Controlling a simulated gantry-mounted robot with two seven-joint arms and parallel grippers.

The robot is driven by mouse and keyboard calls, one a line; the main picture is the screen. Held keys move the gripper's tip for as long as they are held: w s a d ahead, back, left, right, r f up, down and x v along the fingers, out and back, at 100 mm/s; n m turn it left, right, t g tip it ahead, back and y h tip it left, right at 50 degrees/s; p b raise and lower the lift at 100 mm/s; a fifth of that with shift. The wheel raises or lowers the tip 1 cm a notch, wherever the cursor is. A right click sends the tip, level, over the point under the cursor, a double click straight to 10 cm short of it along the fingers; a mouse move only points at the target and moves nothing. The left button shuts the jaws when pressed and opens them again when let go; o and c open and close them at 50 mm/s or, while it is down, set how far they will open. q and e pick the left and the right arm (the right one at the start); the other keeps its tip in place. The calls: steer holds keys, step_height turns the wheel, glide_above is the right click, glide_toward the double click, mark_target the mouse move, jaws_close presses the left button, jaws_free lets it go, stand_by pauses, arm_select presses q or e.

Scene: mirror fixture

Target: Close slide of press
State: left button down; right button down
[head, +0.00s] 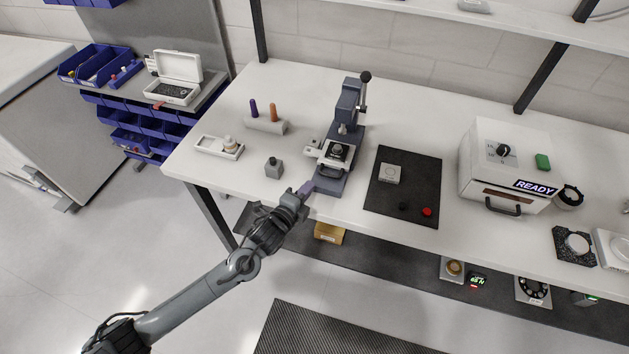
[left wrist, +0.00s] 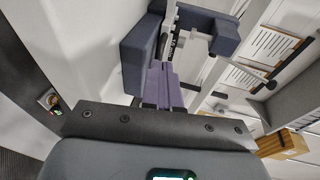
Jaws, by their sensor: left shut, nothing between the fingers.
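The press (head: 349,105) is a dark blue-grey stand with a black-knobbed lever, upright near the table's front edge. Its slide (head: 318,154) is a light plate carrying a dark round piece, low at the front of the press, with a dark handle (head: 329,172) on its front side. My left gripper (head: 306,188) is shut and empty, its purple fingers just in front and left of the press base, below the slide handle. In the left wrist view, the fingers (left wrist: 161,84) point toward the dark blue press body (left wrist: 145,52). Whether they touch it I cannot tell.
A small grey block (head: 274,168) and a white tray (head: 219,147) lie left of the press. A holder (head: 265,126) with two upright handles stands behind them. A black mat (head: 403,187) lies to the right, then a white box (head: 507,165) with a READY sign.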

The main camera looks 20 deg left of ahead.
mark_target(319, 174)
arm_select(q)
steer(key=shift+x, duration=2.35)
